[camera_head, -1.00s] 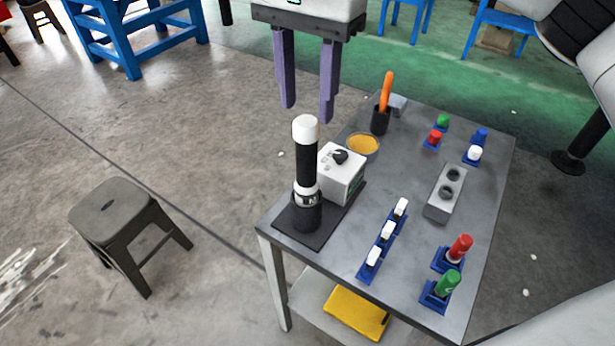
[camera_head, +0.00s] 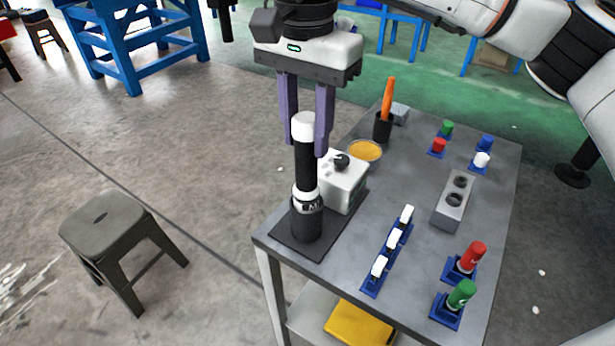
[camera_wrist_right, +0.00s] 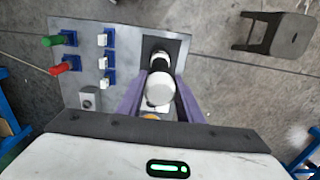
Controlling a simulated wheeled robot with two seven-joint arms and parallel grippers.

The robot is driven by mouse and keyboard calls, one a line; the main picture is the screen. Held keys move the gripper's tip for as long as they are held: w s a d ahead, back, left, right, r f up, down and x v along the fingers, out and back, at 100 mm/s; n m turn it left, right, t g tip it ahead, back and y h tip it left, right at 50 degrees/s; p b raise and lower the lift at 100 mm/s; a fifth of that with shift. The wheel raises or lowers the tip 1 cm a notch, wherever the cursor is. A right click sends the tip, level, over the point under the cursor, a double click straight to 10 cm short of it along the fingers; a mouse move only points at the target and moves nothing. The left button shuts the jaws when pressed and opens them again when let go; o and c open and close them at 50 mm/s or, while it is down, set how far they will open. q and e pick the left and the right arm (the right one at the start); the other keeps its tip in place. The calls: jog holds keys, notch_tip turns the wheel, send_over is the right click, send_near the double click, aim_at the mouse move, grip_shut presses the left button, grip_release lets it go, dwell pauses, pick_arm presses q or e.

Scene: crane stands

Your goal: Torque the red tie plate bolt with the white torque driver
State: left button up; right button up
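The white torque driver, with a white cap, black grip and white collar, stands upright in a black holder (camera_head: 305,222); its black grip (camera_head: 305,165) shows in the head view. My right gripper (camera_head: 305,135) points down at it, open. In the right wrist view the driver's white cap (camera_wrist_right: 160,88) lies between the two purple fingers, with gaps beside it. A small red-topped piece (camera_head: 438,146) in a blue base is at the table's far right. A larger red cylinder (camera_head: 472,257) leans in a blue holder at the near right. I cannot tell which is the tie plate bolt.
A white box with a black knob (camera_head: 345,185) stands close behind the driver on the black mat (camera_head: 285,237). A row of white-topped pieces (camera_head: 394,240), a grey two-hole block (camera_head: 453,203), a green cylinder (camera_head: 461,294) and a black cup (camera_head: 382,128) are also on the table.

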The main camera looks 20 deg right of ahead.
grip_shut()
jog(key=shift+r, duration=0.1)
jog(key=shift+r, duration=0.1)
jog(key=shift+r+p, duration=0.55)
jog(key=shift+p, duration=0.05)
jog(key=shift+r+p, duration=2.8)
jog(key=shift+r, duration=0.85)
jog(key=shift+r+p, duration=0.3)
jog(key=shift+r, duration=1.05)
jog(key=shift+f, duration=0.1)
